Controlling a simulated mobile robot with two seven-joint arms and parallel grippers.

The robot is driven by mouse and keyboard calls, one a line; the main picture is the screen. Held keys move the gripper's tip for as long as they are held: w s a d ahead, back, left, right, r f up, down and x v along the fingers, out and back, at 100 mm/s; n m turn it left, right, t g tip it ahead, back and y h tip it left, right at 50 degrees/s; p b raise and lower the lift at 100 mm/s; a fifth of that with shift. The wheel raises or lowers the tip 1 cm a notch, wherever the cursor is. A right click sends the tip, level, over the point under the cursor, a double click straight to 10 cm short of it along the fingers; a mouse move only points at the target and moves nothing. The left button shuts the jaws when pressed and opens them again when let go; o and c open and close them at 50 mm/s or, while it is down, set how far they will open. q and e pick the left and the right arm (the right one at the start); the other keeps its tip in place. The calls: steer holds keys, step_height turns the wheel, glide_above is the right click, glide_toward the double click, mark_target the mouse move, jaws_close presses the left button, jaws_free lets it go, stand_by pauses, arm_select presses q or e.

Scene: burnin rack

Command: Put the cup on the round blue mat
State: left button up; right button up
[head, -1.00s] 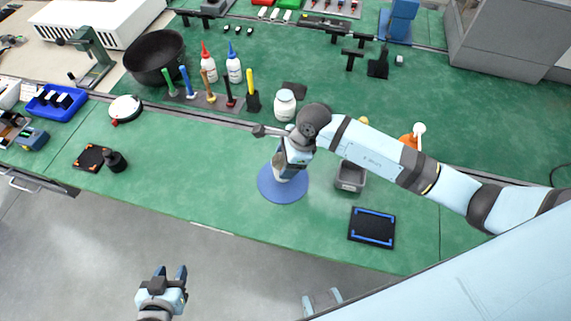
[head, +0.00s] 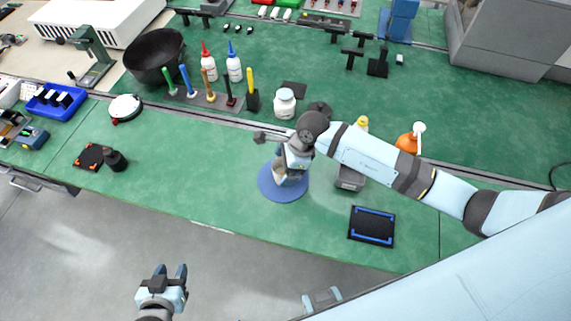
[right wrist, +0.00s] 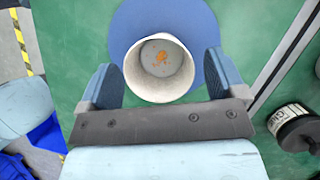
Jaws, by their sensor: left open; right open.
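The white cup (right wrist: 160,68) stands on the round blue mat (right wrist: 125,28), its open top facing the wrist camera and orange marks showing inside. My right gripper (right wrist: 158,75) is open, with one finger on each side of the cup; gaps show between the fingers and the cup. In the head view, the mat (head: 283,193) lies near the front of the green bench, and the cup (head: 280,173) is partly hidden by my right gripper (head: 287,174). My left gripper (head: 170,273) is open and empty over the floor, away from the bench.
A grey bin (head: 349,180) stands right of the mat, partly hidden by my right arm. A black tray with blue edges (head: 372,227) lies further right. A white jar (head: 284,103) stands behind.

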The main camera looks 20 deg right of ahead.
steer(key=w+b+v, duration=0.1)
steer(key=v, duration=1.1)
steer(key=shift+s+r+b, duration=0.15)
steer(key=shift+s+b, duration=0.15)
steer(key=shift+s, duration=0.15)
steer(key=shift+a, duration=0.1)
